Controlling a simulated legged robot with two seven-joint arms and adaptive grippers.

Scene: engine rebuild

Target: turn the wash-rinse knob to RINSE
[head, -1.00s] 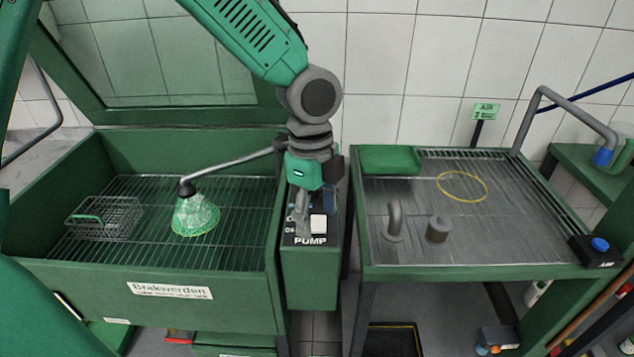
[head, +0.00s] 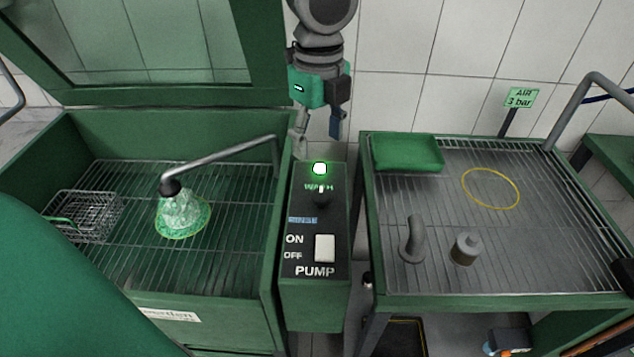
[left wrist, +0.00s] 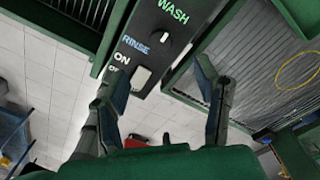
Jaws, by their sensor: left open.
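The wash-rinse knob (head: 321,199) is a small dark knob with a white pointer mark on the black control panel (head: 339,220). Its mark points up toward the WASH label; the blue RINSE label (head: 302,220) is lower left of it. The knob also shows in the left wrist view (left wrist: 164,38), beyond my fingertips. My left gripper (head: 318,140) is open and empty, at the back end of the panel, beyond the knob and apart from it. In the left wrist view, its two fingers (left wrist: 160,76) are spread wide. My right gripper is out of view.
The wash basin (head: 95,137) with a bent nozzle pipe (head: 225,162) is left.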

